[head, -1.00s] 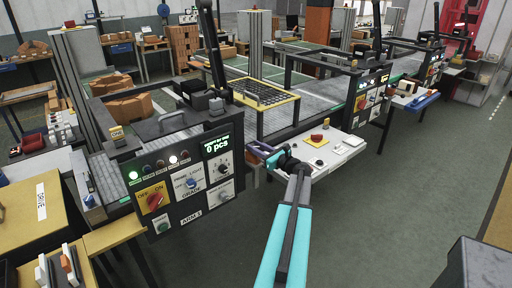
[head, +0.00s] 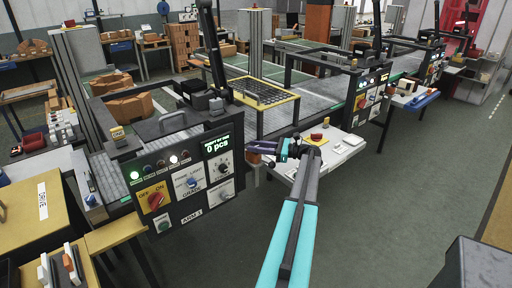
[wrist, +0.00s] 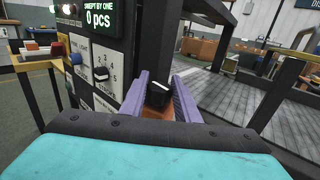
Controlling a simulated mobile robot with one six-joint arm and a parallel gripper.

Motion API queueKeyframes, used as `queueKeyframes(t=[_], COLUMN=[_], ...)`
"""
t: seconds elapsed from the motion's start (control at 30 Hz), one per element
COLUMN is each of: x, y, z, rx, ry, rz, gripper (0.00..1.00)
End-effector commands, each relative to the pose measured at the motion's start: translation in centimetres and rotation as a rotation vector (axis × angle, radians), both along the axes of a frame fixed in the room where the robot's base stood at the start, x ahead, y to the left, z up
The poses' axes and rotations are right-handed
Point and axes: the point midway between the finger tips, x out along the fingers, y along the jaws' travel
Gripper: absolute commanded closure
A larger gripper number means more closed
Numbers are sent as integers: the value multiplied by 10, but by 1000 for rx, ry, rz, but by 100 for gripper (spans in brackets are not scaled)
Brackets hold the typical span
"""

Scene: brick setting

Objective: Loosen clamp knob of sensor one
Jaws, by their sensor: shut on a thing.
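My gripper (head: 263,147) is beside the right edge of the dark control panel (head: 190,185). In the wrist view its two purple fingers (wrist: 162,88) stand on either side of a black knob (wrist: 158,96) with a pale mark on top, and are shut on it. The knob sits on an orange-brown block (wrist: 157,126), which shows only in part between the fingers. In the head view the fingers hide the knob, and I cannot read any label marking it as sensor one.
The panel carries a red switch (head: 155,199), a blue-handled selector (head: 192,182) and a display (head: 217,146) reading 0 pcs.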

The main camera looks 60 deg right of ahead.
Motion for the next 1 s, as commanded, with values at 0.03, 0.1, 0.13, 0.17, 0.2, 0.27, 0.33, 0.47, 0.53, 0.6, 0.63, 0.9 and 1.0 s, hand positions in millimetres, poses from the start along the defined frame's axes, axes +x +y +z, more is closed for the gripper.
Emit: queueKeyframes(t=[0.03, 0.1, 0.13, 0.17, 0.2, 0.27, 0.33, 0.47, 0.53, 0.6, 0.63, 0.9, 1.0], x=[1, 1, 1, 1, 1, 1, 1, 1, 1, 1, 1, 1, 0], y=[-2, -2, -1, -1, -1, -1, 0, 0, 0, 0, 0, 0, 0], z=[0, 1, 0, 0, 0, 0, 1, 1, 1, 1, 1, 1, 0], rx=[-1, -1, -1, -1, -1, -1, -1, -1, -1, -1, -1, -1, -1], ry=[-1, -1, -1, -1, -1, -1, -1, 0, -1, -1, -1, 0, 0], rz=[16, 36, 43, 48, 55, 63, 69, 72, 72, 72, 72, 71, 71], gripper=[94, 94, 94, 94, 94, 94, 94, 94, 94, 94, 94, 53, 53])
